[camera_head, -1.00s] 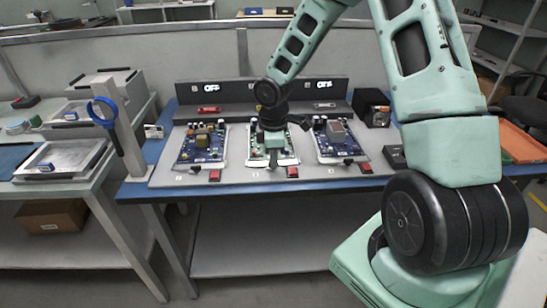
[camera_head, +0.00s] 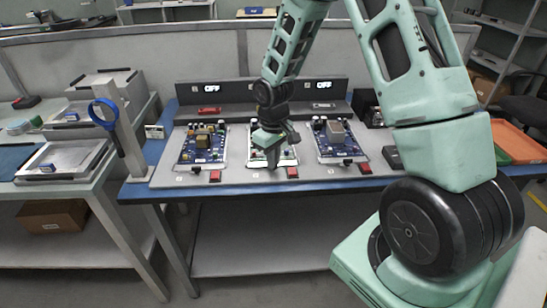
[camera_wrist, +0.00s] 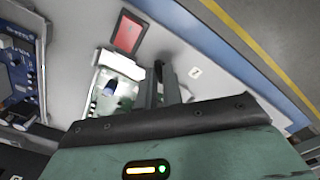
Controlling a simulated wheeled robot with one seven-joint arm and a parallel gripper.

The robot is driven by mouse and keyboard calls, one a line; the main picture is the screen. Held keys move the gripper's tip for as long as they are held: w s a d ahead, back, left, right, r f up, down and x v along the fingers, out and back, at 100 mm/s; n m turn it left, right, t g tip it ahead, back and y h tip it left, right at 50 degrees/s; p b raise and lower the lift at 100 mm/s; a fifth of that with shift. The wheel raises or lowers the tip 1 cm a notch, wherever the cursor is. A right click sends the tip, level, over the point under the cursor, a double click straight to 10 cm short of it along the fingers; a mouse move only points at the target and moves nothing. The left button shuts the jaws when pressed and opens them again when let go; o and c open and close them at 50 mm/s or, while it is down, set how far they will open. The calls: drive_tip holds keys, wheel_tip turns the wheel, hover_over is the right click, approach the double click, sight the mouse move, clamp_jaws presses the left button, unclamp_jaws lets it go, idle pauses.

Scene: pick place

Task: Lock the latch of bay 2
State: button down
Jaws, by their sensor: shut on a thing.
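The middle bay holds a circuit board (camera_head: 285,157) in a white carrier, which also shows in the wrist view (camera_wrist: 118,70). My gripper (camera_head: 273,166) is over the front edge of that carrier, fingers pointing down. In the wrist view my fingers (camera_wrist: 160,80) are close together at the carrier's edge, shut on the small dark latch, which they mostly hide. Which way the latch is turned cannot be told. The left bay's black latch (camera_head: 196,170) and the right bay's latch (camera_head: 347,162) stand at their own front edges.
A red button (camera_head: 292,172) lies right of the middle latch, also in the wrist view (camera_wrist: 128,33). Boards stand left (camera_head: 202,146) and right (camera_head: 335,140). The back panel (camera_head: 240,88) reads OFF left and right; my arm blocks its middle. The bench's blue front edge (camera_head: 240,190) is clear.

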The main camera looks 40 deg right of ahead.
drive_tip(key=m, duration=0.4)
drive_tip(key=shift+r+m+p, duration=0.1)
drive_tip(key=shift+m+p, duration=0.2)
drive_tip(key=shift+p, duration=0.05)
drive_tip(key=m+p, duration=0.1)
drive_tip(key=m, duration=0.3)
drive_tip(key=shift+m, duration=0.3)
drive_tip(key=c, duration=1.5)
unclamp_jaws()
drive_tip(key=shift+c, duration=0.2)
wheel_tip(320, 180, up, 17)
drive_tip(key=shift+r, duration=0.15)
